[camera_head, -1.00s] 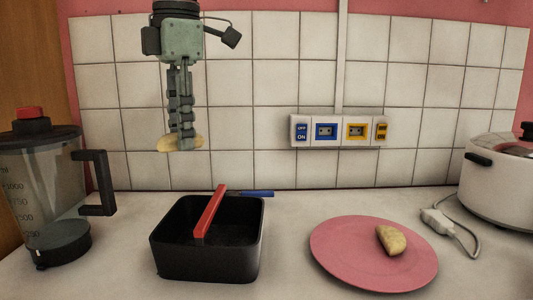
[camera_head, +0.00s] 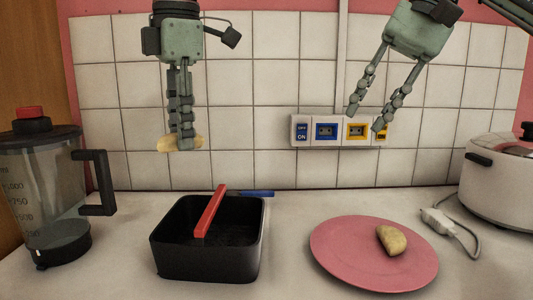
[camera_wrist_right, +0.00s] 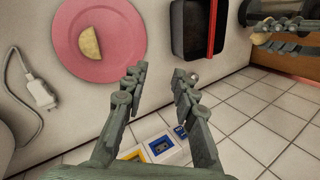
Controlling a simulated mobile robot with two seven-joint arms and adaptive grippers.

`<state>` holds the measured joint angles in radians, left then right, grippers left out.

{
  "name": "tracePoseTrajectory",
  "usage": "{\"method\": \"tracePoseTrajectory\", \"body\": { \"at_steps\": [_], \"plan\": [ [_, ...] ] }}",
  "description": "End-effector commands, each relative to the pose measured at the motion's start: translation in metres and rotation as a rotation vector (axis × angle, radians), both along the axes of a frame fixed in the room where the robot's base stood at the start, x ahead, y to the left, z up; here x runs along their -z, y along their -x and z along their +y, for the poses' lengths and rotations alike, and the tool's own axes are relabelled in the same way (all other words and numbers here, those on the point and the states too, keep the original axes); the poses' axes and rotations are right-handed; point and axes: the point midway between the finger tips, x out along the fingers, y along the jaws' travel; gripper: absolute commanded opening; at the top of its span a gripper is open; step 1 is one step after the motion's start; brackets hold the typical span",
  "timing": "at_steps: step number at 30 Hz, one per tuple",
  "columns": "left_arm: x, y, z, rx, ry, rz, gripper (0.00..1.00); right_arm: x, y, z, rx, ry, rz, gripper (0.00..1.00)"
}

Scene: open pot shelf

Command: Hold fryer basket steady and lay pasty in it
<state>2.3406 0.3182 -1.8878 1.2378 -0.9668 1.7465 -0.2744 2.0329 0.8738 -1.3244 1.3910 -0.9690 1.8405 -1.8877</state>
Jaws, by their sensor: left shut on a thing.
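The black fryer basket (camera_head: 206,262) stands on the counter with a red handle (camera_head: 209,212) across its top. It also shows in the right wrist view (camera_wrist_right: 187,32). A half-moon pasty (camera_head: 391,241) lies on a pink plate (camera_head: 335,262) to the right of the basket. My left gripper (camera_head: 181,145) is shut on another pale pasty (camera_head: 165,144), held high above the basket and apart from it. My right gripper (camera_head: 366,120) is open and empty, high above and behind the plate. In the right wrist view its fingers (camera_wrist_right: 157,80) are spread with nothing between them.
A blender jug (camera_head: 45,200) stands at the left. A white pot (camera_head: 500,185) stands at the right, with a plug and cord (camera_head: 440,217) beside it. A socket strip (camera_head: 338,131) is on the tiled wall. A blue item (camera_head: 257,193) lies behind the basket.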

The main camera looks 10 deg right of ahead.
Motion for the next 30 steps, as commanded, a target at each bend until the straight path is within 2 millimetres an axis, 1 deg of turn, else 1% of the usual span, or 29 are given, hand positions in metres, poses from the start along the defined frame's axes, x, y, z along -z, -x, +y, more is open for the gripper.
{"method": "tracePoseTrajectory", "body": {
  "at_steps": [1, 5, 6, 9, 13, 15, 18, 22, 26, 30],
  "plan": [
    [0.0, 0.0, 0.0, 0.0, 0.0, 0.0, 0.04, 0.009, -0.007, 0.019, -0.035, 0.053, 0.004, 0.28],
    [0.0, 0.0, 0.0, 0.0, 0.0, 0.0, 0.04, 0.033, -0.022, 0.063, -0.118, 0.192, -0.001, 0.28],
    [0.0, 0.0, 0.0, 0.0, 0.0, 0.0, 0.04, 0.04, -0.026, 0.078, -0.144, 0.233, -0.004, 0.28],
    [0.0, 0.0, 0.0, 0.0, 0.0, 0.0, 0.04, 0.056, -0.032, 0.11, -0.202, 0.321, -0.015, 0.28],
    [0.0, 0.0, 0.0, 0.0, 0.0, 0.0, 0.04, 0.071, -0.035, 0.139, -0.253, 0.396, -0.028, 0.28],
    [0.0, 0.0, 0.0, 0.0, 0.0, 0.0, 0.04, 0.075, -0.036, 0.149, -0.269, 0.418, -0.034, 0.28],
    [0.0, 0.0, 0.0, 0.0, 0.0, 0.0, 0.04, 0.08, -0.036, 0.155, -0.28, 0.435, -0.037, 0.28],
    [0.0, 0.0, 0.0, 0.001, -0.001, -0.001, 0.04, 0.093, -0.037, 0.157, -0.283, 0.438, -0.036, 0.28],
    [0.0, 0.0, 0.0, 0.0, 0.0, 0.0, 0.04, 0.115, -0.036, 0.157, -0.282, 0.436, -0.034, 0.28],
    [0.0, 0.0, 0.0, 0.0, 0.0, 0.0, 0.04, 0.142, -0.036, 0.159, -0.283, 0.437, -0.035, 0.28]
  ]
}}
